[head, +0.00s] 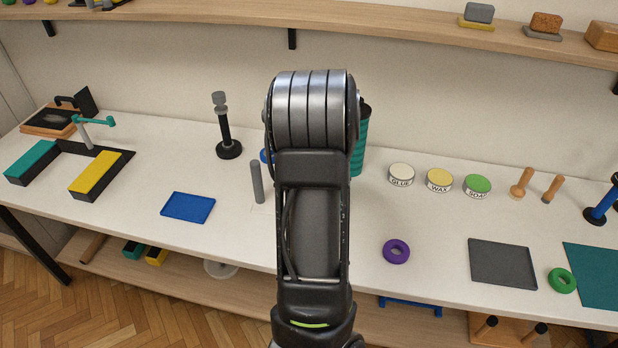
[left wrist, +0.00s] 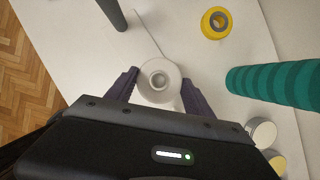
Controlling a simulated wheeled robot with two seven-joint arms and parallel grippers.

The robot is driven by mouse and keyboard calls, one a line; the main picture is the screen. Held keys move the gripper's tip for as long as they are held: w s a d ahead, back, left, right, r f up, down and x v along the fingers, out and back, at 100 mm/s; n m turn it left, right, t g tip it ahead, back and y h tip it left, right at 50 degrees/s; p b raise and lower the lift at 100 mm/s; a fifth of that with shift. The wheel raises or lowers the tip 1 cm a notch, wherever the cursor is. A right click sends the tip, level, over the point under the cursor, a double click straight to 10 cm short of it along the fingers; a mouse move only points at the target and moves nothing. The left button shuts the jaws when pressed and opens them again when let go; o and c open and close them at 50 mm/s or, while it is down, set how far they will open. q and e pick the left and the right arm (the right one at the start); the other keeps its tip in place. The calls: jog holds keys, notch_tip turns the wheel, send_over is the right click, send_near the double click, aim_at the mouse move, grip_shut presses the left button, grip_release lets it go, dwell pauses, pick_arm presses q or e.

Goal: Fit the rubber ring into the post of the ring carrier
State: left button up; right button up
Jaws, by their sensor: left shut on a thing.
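My left gripper (left wrist: 160,77) is shut on a white round thing (left wrist: 147,92) with a grey centre, which looks like a ring. Its fingers press on the two sides. I cannot tell whether this is the rubber ring. In the head view, my arm hides this gripper and what it holds. An upright grey post (head: 257,182) stands left of my arm on the table, and a dark post also shows in the left wrist view (left wrist: 114,12), apart from the held thing.
A teal ribbed cylinder (left wrist: 275,84) stands right of my gripper. A yellow ring-shaped thing (left wrist: 206,24) lies beyond it. Several tins, including a glue tin (head: 401,172), stand right of my arm.

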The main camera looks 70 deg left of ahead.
pick_arm(q)
jog(key=shift+f+b, duration=2.5)
jog(key=shift+f, duration=1.35)
jog(key=o, duration=1.4)
jog(key=shift+o, duration=0.2)
jog(key=shift+d+r, duration=0.15)
jog(key=shift+r, duration=0.1)
jog(key=v, duration=0.7)
jog(key=shift+r, duration=0.2)
